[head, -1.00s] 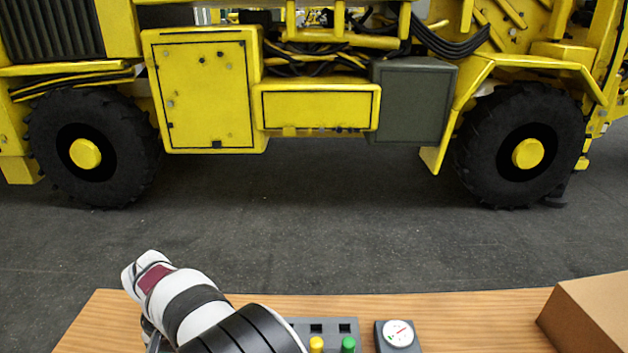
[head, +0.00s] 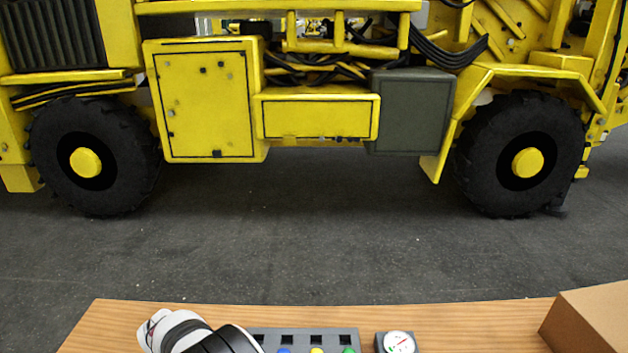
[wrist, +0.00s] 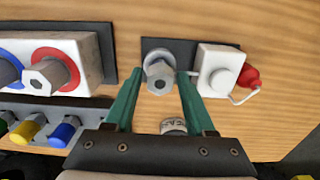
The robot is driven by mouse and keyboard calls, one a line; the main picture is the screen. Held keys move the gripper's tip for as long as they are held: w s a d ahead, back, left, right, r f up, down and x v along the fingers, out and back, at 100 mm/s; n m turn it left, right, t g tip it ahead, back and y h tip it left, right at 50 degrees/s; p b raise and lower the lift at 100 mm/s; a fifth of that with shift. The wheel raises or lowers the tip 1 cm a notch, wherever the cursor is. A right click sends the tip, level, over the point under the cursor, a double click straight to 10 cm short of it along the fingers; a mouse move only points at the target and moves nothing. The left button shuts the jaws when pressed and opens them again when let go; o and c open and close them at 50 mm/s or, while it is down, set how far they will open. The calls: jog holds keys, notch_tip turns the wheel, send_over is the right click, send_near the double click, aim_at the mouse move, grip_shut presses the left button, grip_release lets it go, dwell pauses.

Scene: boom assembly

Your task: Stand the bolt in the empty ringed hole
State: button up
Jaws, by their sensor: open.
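The bolt (wrist: 158,76) is grey with a hex head and stands at a dark plate, head toward the wrist camera. My gripper (wrist: 159,74) is open, with its teal fingertips on either side of the bolt head; I cannot tell whether they touch it. At the left of the wrist view a white block (wrist: 89,61) carries a red ring (wrist: 72,53) and part of a blue ring (wrist: 12,58). No empty ringed hole is visible.
A white box with a round knob (wrist: 223,78) and a red part (wrist: 249,78) stands close right of the bolt. A grey panel with coloured knobs (head: 300,337), a dial gauge (head: 397,342) and a cardboard box (head: 595,318) are on the wooden table. A yellow machine stands beyond.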

grip_shut()
jog(key=shift+r, duration=3)
